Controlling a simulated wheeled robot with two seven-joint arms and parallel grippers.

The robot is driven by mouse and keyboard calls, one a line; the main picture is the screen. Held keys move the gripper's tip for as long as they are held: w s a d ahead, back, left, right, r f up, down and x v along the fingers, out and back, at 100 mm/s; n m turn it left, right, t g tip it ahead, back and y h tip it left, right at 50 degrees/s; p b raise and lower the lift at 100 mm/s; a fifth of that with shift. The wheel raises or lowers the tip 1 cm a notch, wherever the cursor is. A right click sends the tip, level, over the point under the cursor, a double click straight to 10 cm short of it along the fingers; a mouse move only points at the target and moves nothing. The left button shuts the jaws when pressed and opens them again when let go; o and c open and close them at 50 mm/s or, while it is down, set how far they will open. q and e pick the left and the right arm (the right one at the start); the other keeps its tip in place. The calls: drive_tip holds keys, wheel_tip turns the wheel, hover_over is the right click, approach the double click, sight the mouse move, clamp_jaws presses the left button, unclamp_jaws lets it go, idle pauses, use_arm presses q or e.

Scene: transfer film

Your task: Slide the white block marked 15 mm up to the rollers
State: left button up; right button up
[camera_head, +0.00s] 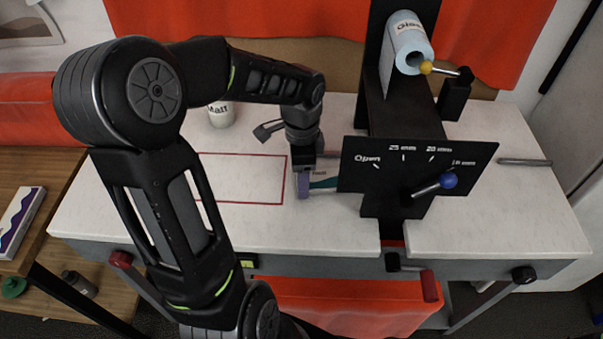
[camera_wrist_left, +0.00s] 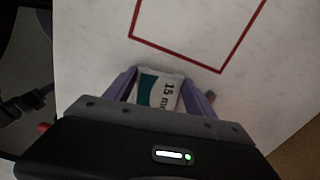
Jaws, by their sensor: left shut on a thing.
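The white block marked 15 mm (camera_wrist_left: 160,90), with a teal band, lies between the purple fingers of my left gripper (camera_wrist_left: 162,96) in the left wrist view. In the head view my left gripper (camera_head: 304,184) is low over the white tabletop and shut on the block, which it mostly hides. The rollers are hidden behind the machine's front panel. My right gripper is not in view.
A blue-knobbed lever (camera_head: 449,181) on the panel points right, near the rightmost mm mark. A "Glass" roll (camera_head: 408,45) sits high on the machine. A red outlined rectangle (camera_head: 240,203) on the tabletop looks empty. A white cup (camera_head: 221,115) stands behind my left arm.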

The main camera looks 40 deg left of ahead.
use_arm(q)
drive_tip(key=c, duration=0.8)
drive_tip(key=shift+o, duration=0.2)
drive_tip(key=shift+w+d, duration=0.4)
drive_tip(key=shift+d, duration=0.1)
drive_tip(key=o, duration=1.5)
drive_tip(key=shift+r+b, duration=0.35)
drive_tip(key=shift+r, duration=3.55)
